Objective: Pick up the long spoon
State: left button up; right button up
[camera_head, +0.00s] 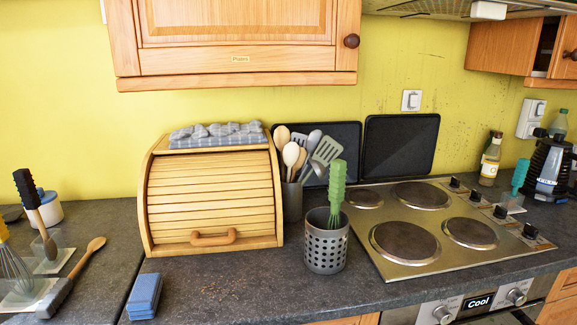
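A long spoon (80,267) with a wooden bowl and a grey handle lies on the dark counter at the left. Its bowl points up and to the right, and its handle end is near the front edge of the picture. Other wooden spoons (291,154) stand upright among several utensils in a grey holder (292,201) behind the perforated cup; their lower parts are hidden. Neither of my grippers is in view.
A wooden bread box (212,205) stands mid-left, with a blue block (145,296) in front. A perforated metal cup (326,247) holds a green-handled tool. A black-handled tool (33,205) and a whisk (14,268) stand left. The hob (437,259) is right.

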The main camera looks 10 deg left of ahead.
aim_at(48, 305)
jog(key=u, duration=1.6)
jog(key=k+z, duration=0.2)
jog(key=z, duration=1.3)
jog(key=u, duration=1.5)
